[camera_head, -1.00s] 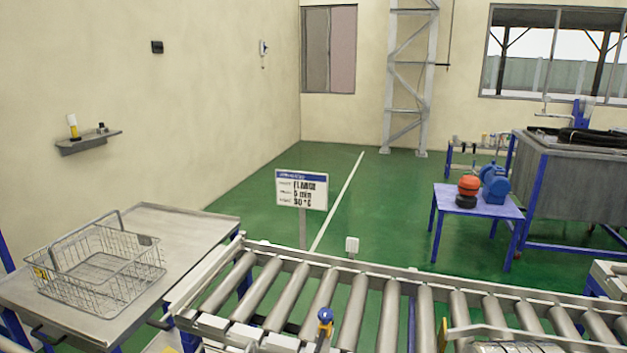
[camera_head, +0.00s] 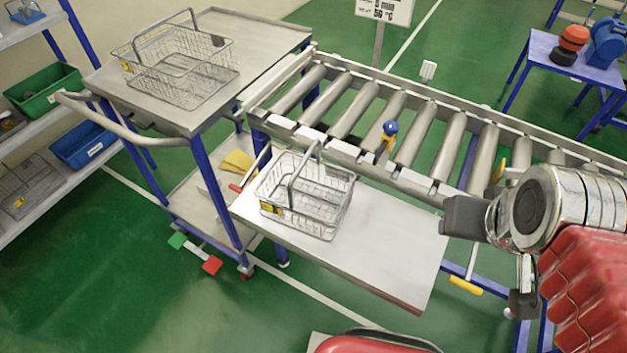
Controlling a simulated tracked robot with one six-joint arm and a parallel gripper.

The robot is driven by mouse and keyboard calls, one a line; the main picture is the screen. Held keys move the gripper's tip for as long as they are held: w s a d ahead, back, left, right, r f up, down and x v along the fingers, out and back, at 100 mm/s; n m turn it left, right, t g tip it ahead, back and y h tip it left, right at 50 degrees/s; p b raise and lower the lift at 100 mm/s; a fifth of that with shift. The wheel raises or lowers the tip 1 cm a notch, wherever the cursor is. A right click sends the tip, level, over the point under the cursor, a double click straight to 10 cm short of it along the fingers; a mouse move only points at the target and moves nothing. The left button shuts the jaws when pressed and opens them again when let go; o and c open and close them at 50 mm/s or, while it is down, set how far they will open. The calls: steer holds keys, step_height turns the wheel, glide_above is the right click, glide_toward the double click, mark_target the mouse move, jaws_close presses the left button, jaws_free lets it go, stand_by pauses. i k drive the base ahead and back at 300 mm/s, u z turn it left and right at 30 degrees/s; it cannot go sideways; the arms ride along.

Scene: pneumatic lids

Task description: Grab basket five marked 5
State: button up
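A wire basket (camera_head: 325,205) with a raised handle stands on a light side shelf in front of the roller conveyor. It bears a yellow tag at its lower left; I cannot read the number. A second wire basket (camera_head: 185,75) stands on the metal cart top at the upper left, also with a small yellow tag, unreadable. A third wire basket (camera_head: 28,188) lies on a rack shelf at the far left. My gripper (camera_head: 492,262) is at the right, its two dark fingers apart and empty, right of the side shelf and away from all baskets.
The roller conveyor (camera_head: 420,130) runs behind the side shelf (camera_head: 385,250), with a blue-topped yellow fitting (camera_head: 389,134) on it. The shelf's right half is clear. The cart (camera_head: 265,35) with its bent handle stands left. Green (camera_head: 42,90) and blue (camera_head: 85,145) bins sit on the rack.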

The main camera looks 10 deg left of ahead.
mark_target(276, 206)
steer(key=k, duration=0.45)
steer(key=u, duration=0.75)
steer(key=i, duration=0.3)
steer(key=u, duration=0.9)
